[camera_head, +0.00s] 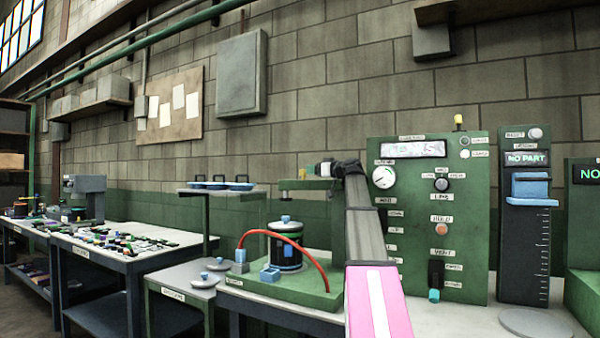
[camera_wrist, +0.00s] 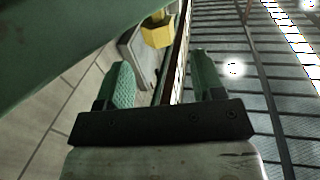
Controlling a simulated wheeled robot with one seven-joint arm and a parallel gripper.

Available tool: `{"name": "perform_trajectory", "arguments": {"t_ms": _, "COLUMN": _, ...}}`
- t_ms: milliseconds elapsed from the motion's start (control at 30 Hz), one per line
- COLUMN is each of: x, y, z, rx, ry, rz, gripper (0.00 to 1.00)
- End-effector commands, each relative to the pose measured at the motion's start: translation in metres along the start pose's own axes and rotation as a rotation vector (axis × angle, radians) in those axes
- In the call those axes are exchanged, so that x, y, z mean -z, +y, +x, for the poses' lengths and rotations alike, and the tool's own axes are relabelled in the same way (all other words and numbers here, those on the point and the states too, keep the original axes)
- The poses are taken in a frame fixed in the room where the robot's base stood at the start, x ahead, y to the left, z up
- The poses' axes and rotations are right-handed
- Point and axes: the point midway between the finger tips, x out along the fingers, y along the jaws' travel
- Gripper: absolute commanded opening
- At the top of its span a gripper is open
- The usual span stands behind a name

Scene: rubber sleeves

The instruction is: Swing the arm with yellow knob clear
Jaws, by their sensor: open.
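The arm with the yellow knob is a short green bar (camera_head: 304,184) in the head view, level above the green fixture base (camera_head: 262,288). Its yellow knob (camera_head: 302,173) is small and partly hidden there by my gripper (camera_head: 318,169). In the wrist view the yellow knob (camera_wrist: 156,32) lies ahead of my gripper (camera_wrist: 165,82), near the gap between the green-padded fingers and a little left of its middle. The fingers are apart and empty. A large green surface, perhaps part of the bar, fills the upper left of the wrist view. I cannot tell whether anything touches.
A black canister (camera_head: 286,250) with a red hose (camera_head: 318,262) stands below the bar. A green gauge panel (camera_head: 440,215) is close on the right of my arm. A raised shelf with blue-lidded items (camera_head: 220,185) stands to the left.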

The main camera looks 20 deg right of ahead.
Motion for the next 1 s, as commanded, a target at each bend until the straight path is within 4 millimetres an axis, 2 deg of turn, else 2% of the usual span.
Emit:
{"name": "perform_trajectory", "arguments": {"t_ms": 33, "x": 0.001, "y": 0.001, "z": 0.011, "rx": 0.002, "ry": -0.001, "rz": 0.001, "gripper": 0.62}}
{"name": "perform_trajectory", "arguments": {"t_ms": 200, "x": 0.001, "y": 0.001, "z": 0.042, "rx": 0.002, "ry": 0.000, "rz": 0.001, "gripper": 0.62}}
{"name": "perform_trajectory", "arguments": {"t_ms": 400, "x": 0.001, "y": 0.001, "z": 0.070, "rx": 0.001, "ry": -0.001, "rz": 0.000, "gripper": 0.62}}
{"name": "perform_trajectory", "arguments": {"t_ms": 600, "x": 0.000, "y": 0.001, "z": 0.082, "rx": -0.001, "ry": -0.001, "rz": 0.001, "gripper": 0.62}}
{"name": "perform_trajectory", "arguments": {"t_ms": 900, "x": 0.000, "y": 0.000, "z": 0.083, "rx": -0.001, "ry": -0.001, "rz": 0.001, "gripper": 0.62}}
{"name": "perform_trajectory", "arguments": {"t_ms": 967, "x": 0.000, "y": 0.000, "z": 0.083, "rx": -0.001, "ry": -0.001, "rz": 0.001, "gripper": 0.42}}
{"name": "perform_trajectory", "arguments": {"t_ms": 1000, "x": 0.000, "y": 0.000, "z": 0.083, "rx": -0.001, "ry": -0.001, "rz": 0.001, "gripper": 0.29}}
